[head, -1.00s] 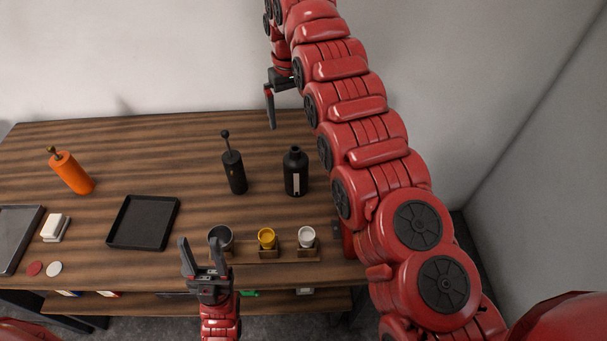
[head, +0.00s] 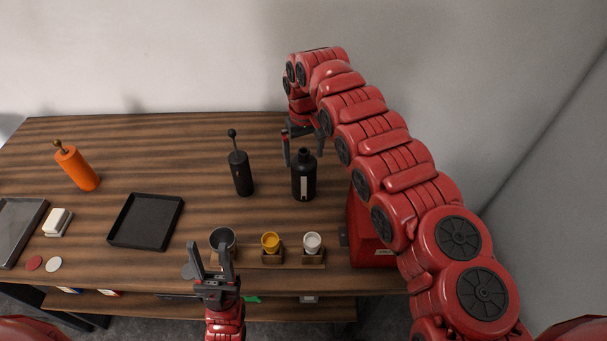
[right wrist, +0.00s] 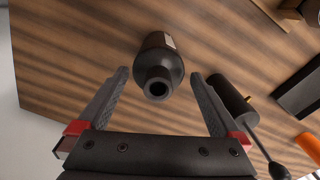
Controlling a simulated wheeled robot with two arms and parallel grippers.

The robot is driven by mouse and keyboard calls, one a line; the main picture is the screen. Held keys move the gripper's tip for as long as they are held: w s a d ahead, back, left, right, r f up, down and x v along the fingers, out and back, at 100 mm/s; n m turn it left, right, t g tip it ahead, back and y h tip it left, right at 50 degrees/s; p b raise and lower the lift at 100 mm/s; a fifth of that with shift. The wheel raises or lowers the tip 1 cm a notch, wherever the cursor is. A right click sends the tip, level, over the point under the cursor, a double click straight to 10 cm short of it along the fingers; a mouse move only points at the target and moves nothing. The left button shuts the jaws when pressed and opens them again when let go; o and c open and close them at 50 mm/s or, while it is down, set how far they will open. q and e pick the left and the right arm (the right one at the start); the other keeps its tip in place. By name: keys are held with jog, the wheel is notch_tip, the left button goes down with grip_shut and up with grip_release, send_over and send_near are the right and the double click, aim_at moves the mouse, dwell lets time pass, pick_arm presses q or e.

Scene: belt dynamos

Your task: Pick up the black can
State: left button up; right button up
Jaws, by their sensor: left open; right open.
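The black can (head: 304,182), bottle-shaped with a narrow neck and a white label, stands upright on the wooden table. My right gripper (head: 303,158) is open just above and behind it, fingers pointing down. In the right wrist view the can (right wrist: 160,62) shows its open neck between and just beyond the two spread fingertips (right wrist: 160,77), with a gap on both sides. My left gripper (head: 209,248) is open and empty at the table's front edge, in front of the metal cup.
A black grinder (head: 241,174) stands left of the can; it also shows in the right wrist view (right wrist: 230,95). A wooden holder (head: 262,258) with a yellow cup (head: 270,241) and a white cup (head: 312,242) is in front. A black tray (head: 146,222) and an orange grinder (head: 77,170) are left.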

aim_at(304, 164)
jog(key=f, duration=0.1)
jog(key=f+p, duration=0.1)
jog(key=f, duration=0.2)
jog(key=shift+w+f, duration=0.25)
jog(key=shift+f, duration=0.15)
jog(key=shift+r, duration=0.1)
grip_shut()
